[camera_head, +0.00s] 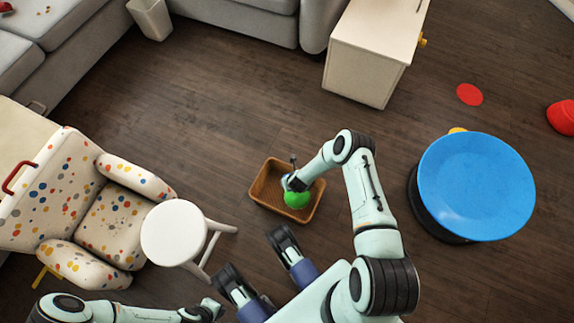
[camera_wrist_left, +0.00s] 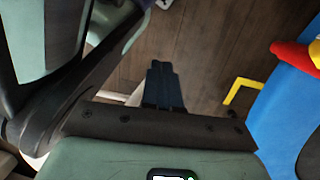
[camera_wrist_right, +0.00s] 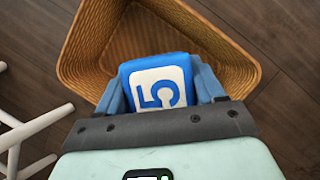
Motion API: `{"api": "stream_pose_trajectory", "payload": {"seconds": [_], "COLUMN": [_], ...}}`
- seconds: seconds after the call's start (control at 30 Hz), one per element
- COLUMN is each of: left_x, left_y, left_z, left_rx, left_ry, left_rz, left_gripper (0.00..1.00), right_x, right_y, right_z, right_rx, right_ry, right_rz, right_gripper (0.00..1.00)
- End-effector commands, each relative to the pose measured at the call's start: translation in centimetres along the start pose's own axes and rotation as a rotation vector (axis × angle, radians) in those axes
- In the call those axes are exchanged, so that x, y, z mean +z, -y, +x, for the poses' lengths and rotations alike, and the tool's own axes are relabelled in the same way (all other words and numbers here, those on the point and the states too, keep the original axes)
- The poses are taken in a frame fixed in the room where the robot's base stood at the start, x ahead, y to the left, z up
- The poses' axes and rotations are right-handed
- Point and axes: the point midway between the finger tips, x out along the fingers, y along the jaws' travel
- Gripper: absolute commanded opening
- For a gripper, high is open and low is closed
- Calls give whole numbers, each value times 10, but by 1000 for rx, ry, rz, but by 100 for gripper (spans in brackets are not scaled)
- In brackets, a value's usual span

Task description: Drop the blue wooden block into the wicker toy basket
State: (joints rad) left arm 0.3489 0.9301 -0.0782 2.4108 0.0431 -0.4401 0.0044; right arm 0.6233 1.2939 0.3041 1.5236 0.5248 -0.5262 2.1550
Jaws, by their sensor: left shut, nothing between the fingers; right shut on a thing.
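The blue wooden block (camera_wrist_right: 160,85) has a white face with a blue 5. My right gripper (camera_wrist_right: 163,92) is shut on it, with a finger on each side. The wicker toy basket (camera_wrist_right: 225,50) lies below and behind the block in the right wrist view. In the head view the basket (camera_head: 267,190) stands on the floor near the middle, with my right gripper over it; the block is hardly visible there. My left gripper (camera_head: 213,308) is low at the left in the head view. It is shut and empty in the left wrist view (camera_wrist_left: 164,85).
A green ball (camera_head: 297,200) shows at the basket's front right. A white stool (camera_head: 180,232) and a spotted armchair (camera_head: 108,205) stand left. A blue round table (camera_head: 476,185) stands right, a white cabinet (camera_head: 368,60) behind. The floor around the basket is mostly clear.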

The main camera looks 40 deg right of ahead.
Motion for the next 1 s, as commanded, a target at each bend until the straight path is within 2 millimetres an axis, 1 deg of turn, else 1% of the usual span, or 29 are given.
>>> {"api": "stream_pose_trajectory", "payload": {"seconds": [0.03, 0.23, 0.63, 0.67, 0.7, 0.73, 1.0], "left_x": [4, 16, 19, 19, 19, 19, 19], "left_y": [4, 13, 16, 16, 16, 15, 15], "left_z": [4, 10, 11, 11, 11, 11, 11], "left_rx": [-8, -26, -31, -31, -31, -31, -30], "left_ry": [17, 60, 74, 74, 73, 73, 72], "left_rz": [-6, -19, -22, -22, -22, -22, -21], "left_gripper": [0, 0, 0, 0, 0, 0, 0], "right_x": [-1, -3, -4, -4, -4, -4, -4], "right_y": [0, 0, 0, 0, 0, 0, 0], "right_z": [4, 10, 12, 12, 12, 12, 11], "right_rx": [0, 0, 0, 0, 0, 0, 0], "right_ry": [1, 2, 2, 2, 2, 2, 1], "right_rz": [0, 0, 0, 0, 0, 0, 0], "right_gripper": [36, 36, 36, 78, 91, 98, 98]}}
